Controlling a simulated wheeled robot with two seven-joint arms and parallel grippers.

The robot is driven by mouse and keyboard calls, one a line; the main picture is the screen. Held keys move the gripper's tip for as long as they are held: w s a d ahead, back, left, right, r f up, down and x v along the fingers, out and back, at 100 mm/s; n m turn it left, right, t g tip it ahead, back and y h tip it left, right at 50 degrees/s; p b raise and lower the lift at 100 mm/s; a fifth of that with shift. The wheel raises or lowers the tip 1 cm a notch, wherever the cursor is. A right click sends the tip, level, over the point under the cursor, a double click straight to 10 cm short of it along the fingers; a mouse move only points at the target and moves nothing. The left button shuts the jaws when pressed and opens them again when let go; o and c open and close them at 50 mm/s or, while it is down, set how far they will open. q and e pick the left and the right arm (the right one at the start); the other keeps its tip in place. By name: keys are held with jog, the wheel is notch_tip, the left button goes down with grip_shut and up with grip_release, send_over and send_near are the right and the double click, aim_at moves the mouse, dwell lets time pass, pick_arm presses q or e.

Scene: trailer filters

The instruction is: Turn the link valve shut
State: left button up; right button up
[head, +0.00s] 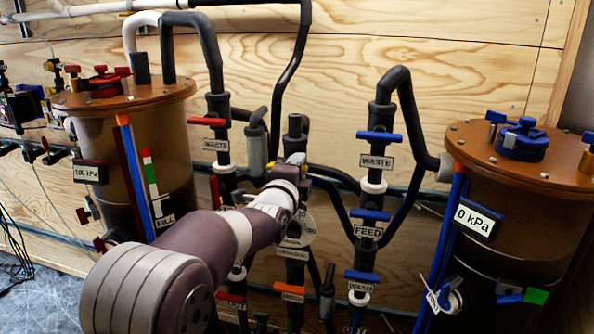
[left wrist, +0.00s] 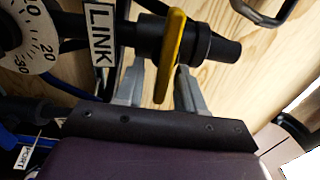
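The link valve has a yellow lever handle (left wrist: 170,52) on a black pipe, beside a white LINK label (left wrist: 103,45) in the left wrist view. The handle lies roughly across the pipe. My left gripper (left wrist: 160,90) has a finger on each side of the handle's near end, with a visible gap on the left side. In the head view my left gripper (head: 285,187) is at the centre pipework, with a bit of yellow (head: 297,158) just above it. My arm hides most of the valve there. My right gripper is not in view.
A left tank (head: 100,170) reads 100 kPa and a right tank (head: 520,220) reads 0 kPa. A round dial (left wrist: 27,45) sits left of the LINK label.

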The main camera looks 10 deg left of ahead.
pick_arm(q)
jog(key=shift+s, duration=0.1)
jog(key=s, duration=1.2)
jog(key=shift+s+a, duration=0.2)
jog(key=shift+s, duration=0.05)
